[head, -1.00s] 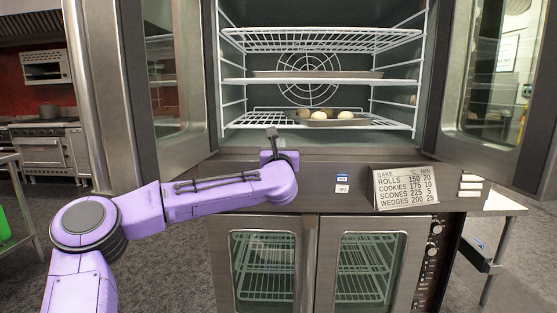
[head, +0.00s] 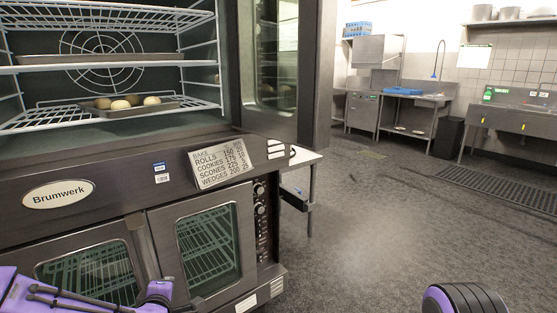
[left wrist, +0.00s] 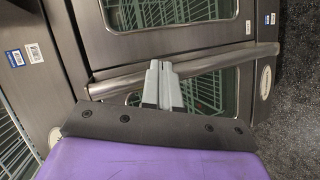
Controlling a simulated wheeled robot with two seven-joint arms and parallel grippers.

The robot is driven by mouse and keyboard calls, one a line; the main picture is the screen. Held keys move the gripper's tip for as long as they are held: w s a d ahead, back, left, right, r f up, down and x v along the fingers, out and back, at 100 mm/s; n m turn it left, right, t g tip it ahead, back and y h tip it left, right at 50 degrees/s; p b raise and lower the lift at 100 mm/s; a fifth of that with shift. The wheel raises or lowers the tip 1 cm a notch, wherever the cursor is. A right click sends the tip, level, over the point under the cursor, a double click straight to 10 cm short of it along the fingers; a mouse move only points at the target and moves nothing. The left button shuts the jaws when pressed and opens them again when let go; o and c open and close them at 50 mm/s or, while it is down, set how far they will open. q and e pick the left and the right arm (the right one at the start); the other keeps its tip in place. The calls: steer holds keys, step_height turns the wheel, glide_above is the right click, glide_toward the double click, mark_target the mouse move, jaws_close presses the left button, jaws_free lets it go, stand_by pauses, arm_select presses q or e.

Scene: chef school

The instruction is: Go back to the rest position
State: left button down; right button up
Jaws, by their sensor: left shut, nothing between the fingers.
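My left gripper (left wrist: 160,66) is shut and empty in the left wrist view. Its pale fingertips appear in front of a metal door handle bar (left wrist: 235,60) of the lower oven; I cannot tell whether they touch it. In the head view my purple left forearm is low at the bottom left, in front of the lower oven doors (head: 208,243). A purple and black part of my own body shows at the bottom right edge. My right gripper is not in view.
The upper oven is open, with a tray (head: 130,111) of several rolls on a rack (head: 207,103). Grey floor (head: 370,220) is clear toward the sinks (head: 520,118).

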arm_select(q)
steer(key=s+d+f+m+g+p, duration=0.15)
steer(key=s+f+m+g, duration=0.5)
steer(key=s+f, duration=1.1)
steer(key=s+a+f+m+g+p, duration=0.1)
steer(key=s+f+m, duration=0.1)
steer(key=s, duration=0.7)
steer(key=s+a+f+m+g+p, duration=0.1)
steer(key=s+a+f+m+g, duration=0.1)
steer(key=s, duration=0.8)
steer(key=shift+s+a+f+m, duration=0.15)
steer(key=shift+a+f+m, duration=0.1)
steer(key=shift+f+m, duration=0.3)
